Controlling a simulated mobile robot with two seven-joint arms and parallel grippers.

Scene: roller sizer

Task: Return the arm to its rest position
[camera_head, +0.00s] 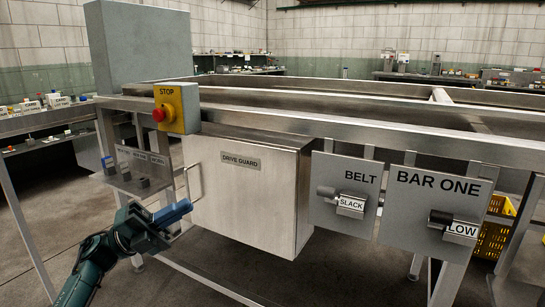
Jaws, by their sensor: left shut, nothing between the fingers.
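My left arm comes in from the lower left, and my left gripper (187,207) is shut and empty. Its blue fingers point up and right. They are in front of the drive guard (245,200), a closed steel box, and show just below its bar handle (193,182). I cannot tell whether the fingertips touch the handle or the guard. My right gripper is not in view.
A yellow stop box (178,106) with a red button hangs on the sizer frame. A small control shelf (138,170) is left of the guard. Plates marked BELT, SLACK (345,180) and BAR ONE, LOW (430,200) are at right. Bare floor lies at lower left.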

